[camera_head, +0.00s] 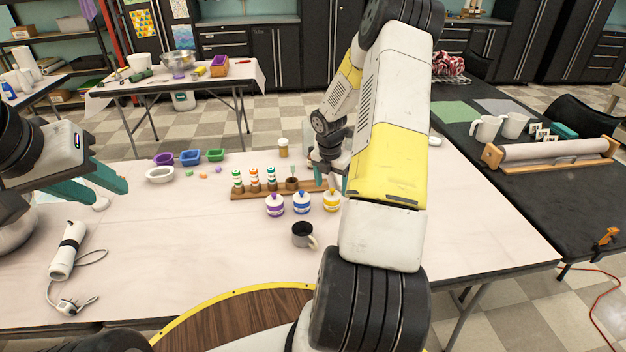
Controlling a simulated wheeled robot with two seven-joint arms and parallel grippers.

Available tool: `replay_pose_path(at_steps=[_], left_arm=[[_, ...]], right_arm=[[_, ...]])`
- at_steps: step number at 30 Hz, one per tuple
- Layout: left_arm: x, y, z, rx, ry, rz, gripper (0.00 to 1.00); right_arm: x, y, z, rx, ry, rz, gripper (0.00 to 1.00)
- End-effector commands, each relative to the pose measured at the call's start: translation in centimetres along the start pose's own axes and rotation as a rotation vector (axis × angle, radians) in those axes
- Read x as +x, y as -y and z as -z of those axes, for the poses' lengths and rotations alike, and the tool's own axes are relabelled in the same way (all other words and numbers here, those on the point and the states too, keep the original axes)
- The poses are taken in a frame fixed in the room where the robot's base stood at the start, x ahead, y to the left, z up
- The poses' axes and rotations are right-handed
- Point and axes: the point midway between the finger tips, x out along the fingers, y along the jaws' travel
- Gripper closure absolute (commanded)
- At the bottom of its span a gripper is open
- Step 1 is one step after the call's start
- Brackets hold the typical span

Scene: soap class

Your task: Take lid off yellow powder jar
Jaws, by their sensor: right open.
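The yellow powder jar (331,201) is a small white jar with a yellow label and a knobbed lid, standing upright on the table. It is the rightmost in a row with a blue-marked jar (301,203) and a purple-marked jar (275,204). My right gripper (338,186) is open, just above and behind the yellow jar; my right arm hides part of it. I cannot tell whether it touches the lid. My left gripper (112,190) is open and empty over the left of the table, away from the jars.
Behind the jars is a wooden rack (265,191) with several small bottles. A dark mug (303,235) stands in front. Purple, blue and green trays (190,157) lie at the back left. A white corded tool (67,249) lies front left. The table's front middle is clear.

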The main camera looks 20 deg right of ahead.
Motion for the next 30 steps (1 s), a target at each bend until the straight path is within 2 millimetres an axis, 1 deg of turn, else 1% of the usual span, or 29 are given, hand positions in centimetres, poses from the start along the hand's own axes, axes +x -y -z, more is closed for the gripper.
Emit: replay_pose_path(at_steps=[1,4,6,11,12,14,15,17,21,30], left_arm=[[0.0,0.0,0.0,0.000,0.000,0.000,0.64],[0.0,0.0,0.0,0.000,0.000,0.000,0.64],[0.0,0.0,0.0,0.000,0.000,0.000,0.64],[0.0,0.0,0.0,0.000,0.000,0.000,0.64],[0.0,0.0,0.0,0.000,0.000,0.000,0.64],[0.0,0.0,0.0,0.000,0.000,0.000,0.64],[0.0,0.0,0.0,0.000,0.000,0.000,0.64],[0.0,0.0,0.0,0.000,0.000,0.000,0.64],[0.0,0.0,0.0,0.000,0.000,0.000,0.64],[0.0,0.0,0.0,0.000,0.000,0.000,0.64]], right_arm=[[0.9,0.0,0.2,-0.001,-0.002,0.002,0.23],[2.2,0.0,0.1,0.001,-0.001,0.001,0.23],[2.5,0.0,0.1,0.001,0.000,0.000,0.23],[2.5,0.0,0.1,0.002,0.001,-0.001,0.23],[2.5,0.0,0.1,0.002,0.001,-0.001,0.27],[2.5,0.0,0.1,0.002,0.001,0.000,0.38],[2.5,0.0,0.1,0.002,0.001,0.000,0.46],[2.5,0.0,0.1,0.002,0.001,0.000,0.58],[2.5,0.0,0.1,0.002,0.001,0.000,0.86],[2.4,0.0,0.0,0.002,0.001,-0.001,0.87]])
